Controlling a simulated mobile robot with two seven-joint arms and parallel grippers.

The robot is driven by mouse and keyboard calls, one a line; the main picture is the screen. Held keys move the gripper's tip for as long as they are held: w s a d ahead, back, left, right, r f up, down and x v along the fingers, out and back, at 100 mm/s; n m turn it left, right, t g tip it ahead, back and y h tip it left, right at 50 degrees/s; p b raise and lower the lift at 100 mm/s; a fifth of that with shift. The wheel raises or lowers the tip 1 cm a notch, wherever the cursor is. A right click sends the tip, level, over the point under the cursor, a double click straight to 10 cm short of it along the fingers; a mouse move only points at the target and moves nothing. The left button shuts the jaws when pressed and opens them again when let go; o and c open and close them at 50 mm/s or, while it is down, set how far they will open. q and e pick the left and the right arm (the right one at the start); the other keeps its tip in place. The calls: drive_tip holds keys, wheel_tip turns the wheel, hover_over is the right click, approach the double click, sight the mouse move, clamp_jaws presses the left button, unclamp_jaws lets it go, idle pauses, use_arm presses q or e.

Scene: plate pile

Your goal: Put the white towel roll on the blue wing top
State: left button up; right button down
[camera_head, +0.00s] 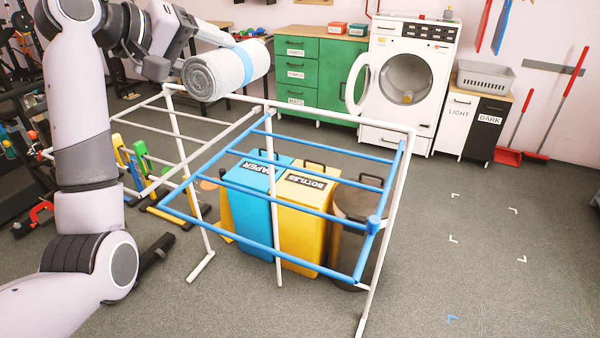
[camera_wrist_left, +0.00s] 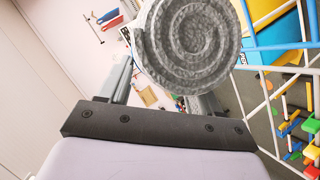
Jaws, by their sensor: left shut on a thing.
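The white towel roll (camera_head: 238,70), with a pale blue stripe, is held in the air over the far left end of the drying rack. Its grey spiral end also shows in the left wrist view (camera_wrist_left: 188,45). My left gripper (camera_head: 222,42) is shut on the roll from above and behind. Its far finger shows along the top of the roll, and the other is hidden. The blue wing (camera_head: 215,227) is a frame of blue bars on the near side of the rack. Its top is empty, and the roll is up and left of it. My right gripper is out of view.
The rack's white frame (camera_head: 340,118) has a bare white wing (camera_head: 190,133) at left. Blue (camera_head: 256,200) and yellow (camera_head: 305,220) bins and a dark bin (camera_head: 352,210) stand beneath the blue wing. The washer (camera_head: 410,80) is behind. Floor at right is clear.

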use_arm(q)
drive_tip(key=shift+w+d, duration=0.15)
drive_tip(key=shift+w, duration=0.05)
drive_tip(key=shift+f, duration=0.25)
wheel_tip(320, 180, down, 20)
drive_tip(key=shift+r+b, duration=0.25)
drive_tip(key=shift+b, duration=0.05)
drive_tip(key=o, duration=1.2)
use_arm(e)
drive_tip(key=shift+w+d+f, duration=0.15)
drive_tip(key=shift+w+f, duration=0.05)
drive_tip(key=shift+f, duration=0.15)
use_arm(q)
drive_tip(key=v, duration=1.2)
drive_tip(key=shift+f, duration=0.1)
